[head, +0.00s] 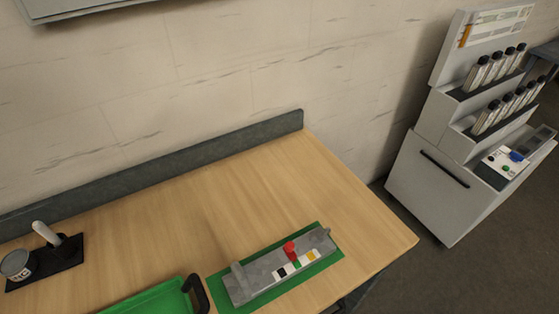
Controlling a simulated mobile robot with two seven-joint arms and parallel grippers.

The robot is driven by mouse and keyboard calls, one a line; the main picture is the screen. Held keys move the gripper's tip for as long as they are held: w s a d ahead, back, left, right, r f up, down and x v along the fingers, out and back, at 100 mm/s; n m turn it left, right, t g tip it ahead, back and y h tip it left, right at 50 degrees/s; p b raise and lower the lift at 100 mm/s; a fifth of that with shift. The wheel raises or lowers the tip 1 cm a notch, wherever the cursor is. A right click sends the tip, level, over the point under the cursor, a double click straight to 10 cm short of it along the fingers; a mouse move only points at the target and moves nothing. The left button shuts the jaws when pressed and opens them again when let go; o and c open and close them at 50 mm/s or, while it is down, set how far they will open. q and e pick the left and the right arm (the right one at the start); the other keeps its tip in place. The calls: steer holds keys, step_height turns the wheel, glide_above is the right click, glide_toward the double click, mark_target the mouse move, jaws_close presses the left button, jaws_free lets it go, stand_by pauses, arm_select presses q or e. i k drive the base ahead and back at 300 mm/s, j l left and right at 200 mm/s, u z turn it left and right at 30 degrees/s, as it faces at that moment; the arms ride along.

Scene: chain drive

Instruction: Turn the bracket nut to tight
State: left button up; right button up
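A grey metal fixture (262,277) lies on a green mat (335,257) near the front right of the wooden bench. It has an upright post (240,276) at its left end and a small post (326,234) at its right end. Neither of my grippers is in view.
A green tray (160,301) with a dark handle (200,293) is cut off at the bottom edge. A tin (16,265) and a white-handled tool (45,233) stand on a dark mat at left. A grey cabinet (432,187) with several vials stands right. The bench's middle is clear.

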mark_target(319, 239)
steer(key=z, duration=0.4)
steer(key=l+u, duration=0.2)
steer(key=k+l+u, duration=0.2)
steer(key=l, duration=0.2)
steer(key=i+l+u, duration=0.2)
steer(key=u, duration=0.3)
steer(key=i+l+u, duration=0.15)
steer(key=u, duration=0.3)
steer(key=i+l+u, duration=0.1)
steer(key=l+u, duration=0.4)
steer(key=j, duration=0.1)
